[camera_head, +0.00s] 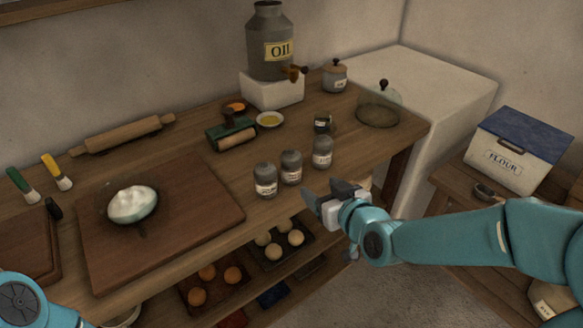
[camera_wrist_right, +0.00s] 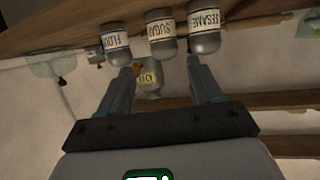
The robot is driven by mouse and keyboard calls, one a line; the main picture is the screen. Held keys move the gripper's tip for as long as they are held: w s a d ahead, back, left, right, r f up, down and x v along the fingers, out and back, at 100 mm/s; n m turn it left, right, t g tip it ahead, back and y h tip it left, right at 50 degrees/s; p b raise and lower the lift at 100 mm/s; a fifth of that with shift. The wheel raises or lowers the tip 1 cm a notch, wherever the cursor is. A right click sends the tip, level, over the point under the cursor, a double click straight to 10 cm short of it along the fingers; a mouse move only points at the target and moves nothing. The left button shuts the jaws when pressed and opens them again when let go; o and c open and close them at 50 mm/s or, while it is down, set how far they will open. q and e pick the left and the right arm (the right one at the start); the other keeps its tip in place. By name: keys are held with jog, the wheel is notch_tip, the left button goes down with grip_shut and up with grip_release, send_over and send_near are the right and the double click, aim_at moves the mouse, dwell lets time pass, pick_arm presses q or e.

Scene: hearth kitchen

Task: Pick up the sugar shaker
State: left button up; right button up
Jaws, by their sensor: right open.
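The sugar shaker (camera_head: 291,168) is a small grey-topped jar with a white label, the middle one of three in a row near the front edge of the wooden counter. In the right wrist view the sugar shaker (camera_wrist_right: 162,48) appears upside down, with its SUGAR label readable, beyond and between my fingers. My right gripper (camera_head: 324,196) is open and empty, in front of the counter edge and apart from the shakers. Its two fingers (camera_wrist_right: 159,72) show in the wrist view. Only a part of my left arm shows at the lower left; its gripper is out of view.
A sesame shaker (camera_wrist_right: 205,42) and a flour shaker (camera_wrist_right: 119,56) stand close on either side. A cutting board (camera_head: 200,200) lies left. A shelf below holds eggs (camera_head: 295,237).

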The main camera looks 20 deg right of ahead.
aim_at(296, 172)
jog(key=x, duration=1)
jog(key=shift+a+p, duration=0.15)
jog(key=shift+p, duration=0.25)
jog(key=x, duration=0.4)
jog(key=shift+w+f+p, duration=0.2)
jog(key=shift+f+p, duration=0.1)
jog(key=shift+p, duration=0.05)
jog(key=shift+s+r, duration=0.1)
jog(key=c, duration=0.7)
jog(key=shift+c, duration=0.2)
